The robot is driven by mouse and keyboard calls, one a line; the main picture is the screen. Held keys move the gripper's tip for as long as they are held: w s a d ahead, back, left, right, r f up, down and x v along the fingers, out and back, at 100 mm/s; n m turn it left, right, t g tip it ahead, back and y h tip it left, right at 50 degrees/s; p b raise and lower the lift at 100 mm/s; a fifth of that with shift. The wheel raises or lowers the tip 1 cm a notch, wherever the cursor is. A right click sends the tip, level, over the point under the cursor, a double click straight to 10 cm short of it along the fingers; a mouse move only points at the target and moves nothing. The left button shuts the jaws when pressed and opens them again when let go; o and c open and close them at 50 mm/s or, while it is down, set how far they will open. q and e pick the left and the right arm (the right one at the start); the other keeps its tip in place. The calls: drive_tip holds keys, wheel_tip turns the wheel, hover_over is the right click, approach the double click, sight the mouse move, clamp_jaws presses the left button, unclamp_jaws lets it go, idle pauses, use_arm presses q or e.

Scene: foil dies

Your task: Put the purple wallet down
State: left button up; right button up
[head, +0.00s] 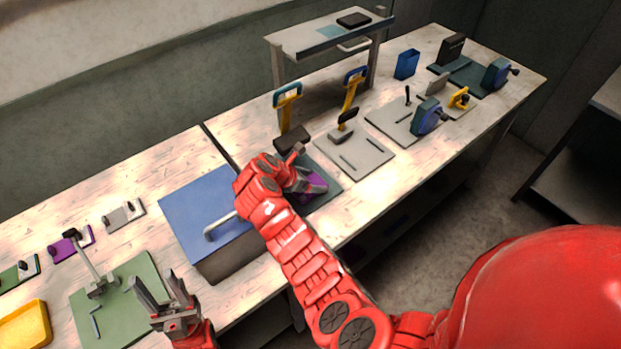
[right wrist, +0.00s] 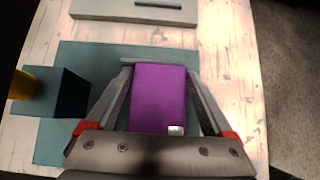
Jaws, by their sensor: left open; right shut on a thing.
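The purple wallet (right wrist: 160,95) is a flat rectangle with a small pale patch at one corner. It lies between the fingers of my right gripper (right wrist: 160,92), which is shut on it over a teal mat (right wrist: 85,60). I cannot tell whether the wallet touches the mat. In the head view the wallet (head: 312,184) shows partly, beside my red right wrist, with the teal mat (head: 328,172) around it. My left gripper (head: 161,294) is open and empty over the green mat at the lower left.
A blue-lidded box (head: 195,205) stands left of my right arm. A dark block with a yellow handle (right wrist: 62,92) stands on the teal mat, left of the wallet. A grey board (head: 355,152) lies beyond. A yellow tray (head: 27,325) is at the lower left.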

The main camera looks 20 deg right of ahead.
drive_tip(key=shift+w+a+r, duration=0.1)
drive_tip(key=shift+w+a, duration=0.15)
drive_tip(key=shift+w, duration=0.15)
drive_tip(key=shift+p, duration=0.45)
drive_tip(key=shift+f, duration=0.35)
drive_tip(key=o, duration=1.3)
drive_tip(key=shift+f, duration=0.1)
